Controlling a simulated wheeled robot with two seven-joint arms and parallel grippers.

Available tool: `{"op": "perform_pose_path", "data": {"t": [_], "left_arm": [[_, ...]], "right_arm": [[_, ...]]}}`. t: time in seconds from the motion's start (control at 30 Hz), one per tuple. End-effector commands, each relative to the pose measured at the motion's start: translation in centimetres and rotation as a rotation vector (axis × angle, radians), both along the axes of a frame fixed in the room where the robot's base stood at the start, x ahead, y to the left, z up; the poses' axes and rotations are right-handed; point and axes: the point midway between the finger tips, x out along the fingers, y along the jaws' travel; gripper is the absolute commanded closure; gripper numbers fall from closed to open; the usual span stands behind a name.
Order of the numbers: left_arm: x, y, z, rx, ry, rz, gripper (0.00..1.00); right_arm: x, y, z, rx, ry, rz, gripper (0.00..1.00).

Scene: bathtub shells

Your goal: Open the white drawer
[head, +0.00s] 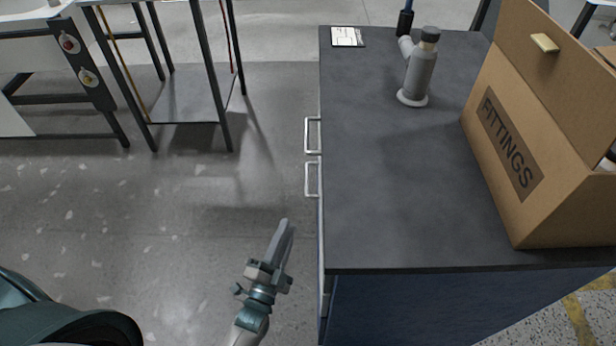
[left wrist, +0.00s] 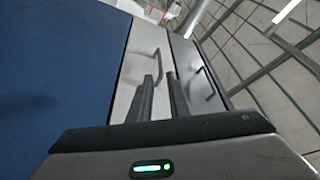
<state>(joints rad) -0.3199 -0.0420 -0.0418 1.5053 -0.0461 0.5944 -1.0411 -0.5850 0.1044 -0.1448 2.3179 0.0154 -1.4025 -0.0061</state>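The cabinet's pale drawer fronts show in the left wrist view, a nearer one (left wrist: 143,50) and a farther one (left wrist: 187,58), each with a metal bar handle. In the head view the fronts are edge-on, and two handles, one farther (head: 312,135) and one nearer (head: 311,179), stick out to the left. Both drawers look closed. My left gripper (head: 284,226) is left of the cabinet, short of the nearer handle. In the left wrist view its fingers (left wrist: 162,88) are apart with nothing held, close to the nearer drawer's handle (left wrist: 147,68). My right gripper is out of view.
The dark worktop (head: 400,190) bears a FITTINGS cardboard box (head: 500,150), a grey pipe fitting (head: 419,70) and a white card (head: 347,37). The floor left of the cabinet is clear. A metal-legged stand (head: 190,95) stands farther back on the left.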

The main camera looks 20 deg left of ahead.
Motion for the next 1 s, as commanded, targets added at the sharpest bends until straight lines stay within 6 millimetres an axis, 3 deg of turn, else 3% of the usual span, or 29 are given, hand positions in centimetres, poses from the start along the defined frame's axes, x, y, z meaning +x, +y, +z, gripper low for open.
{"op": "perform_pose_path", "data": {"t": [0.37,1.0], "left_arm": [[2.8,-0.1,0.6,-0.001,-0.002,-0.001,0.83],[13.7,-0.6,2.9,-0.001,0.0,-0.001,0.83]], "right_arm": [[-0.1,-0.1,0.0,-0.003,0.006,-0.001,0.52],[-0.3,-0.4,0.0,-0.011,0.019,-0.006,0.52]]}}
